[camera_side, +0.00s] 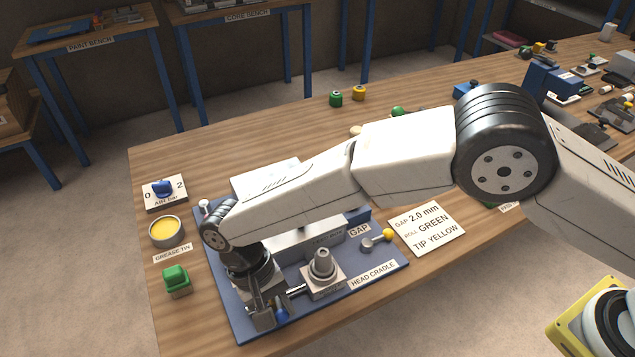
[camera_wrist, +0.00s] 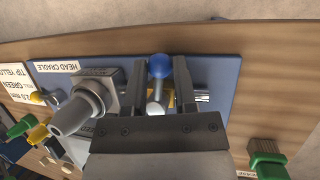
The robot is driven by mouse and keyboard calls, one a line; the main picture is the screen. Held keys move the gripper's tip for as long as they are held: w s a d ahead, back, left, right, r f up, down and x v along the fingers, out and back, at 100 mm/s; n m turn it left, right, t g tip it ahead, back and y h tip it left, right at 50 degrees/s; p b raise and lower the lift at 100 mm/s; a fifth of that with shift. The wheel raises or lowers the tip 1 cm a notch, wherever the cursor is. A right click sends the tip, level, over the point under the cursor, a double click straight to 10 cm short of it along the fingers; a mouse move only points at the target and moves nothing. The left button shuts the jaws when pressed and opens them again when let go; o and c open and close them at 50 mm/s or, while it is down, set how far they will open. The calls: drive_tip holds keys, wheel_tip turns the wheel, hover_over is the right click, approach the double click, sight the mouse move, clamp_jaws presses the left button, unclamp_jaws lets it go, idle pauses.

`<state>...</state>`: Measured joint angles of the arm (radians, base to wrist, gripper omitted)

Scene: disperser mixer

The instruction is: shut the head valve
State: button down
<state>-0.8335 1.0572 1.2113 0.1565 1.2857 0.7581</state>
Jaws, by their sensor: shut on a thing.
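The head valve's blue ball knob (camera_wrist: 160,66) shows between my fingers in the wrist view, with a pale rounded part (camera_wrist: 155,107) below it. In the side view the blue knob (camera_side: 281,315) shows just right of my fingertips, at the front of the blue base plate (camera_side: 370,283). My gripper (camera_side: 265,312) points down there and is shut on the valve; it also shows in the wrist view (camera_wrist: 160,82). My fingers hide most of the valve body and the exact contact. A short metal pipe (camera_side: 296,291) lies between the valve and the head cradle block (camera_side: 322,283).
A yellow-tipped lever (camera_side: 376,241) is on the plate's right side. A notice card (camera_side: 427,229) lies at the right. The table's front edge is close to the plate.

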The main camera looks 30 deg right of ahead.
drive_tip(key=shift+c, duration=2.1)
unclamp_jaws()
drive_tip(key=v, duration=0.7)
drive_tip(key=shift+w+r, duration=0.2)
drive_tip(key=shift+r, duration=0.15)
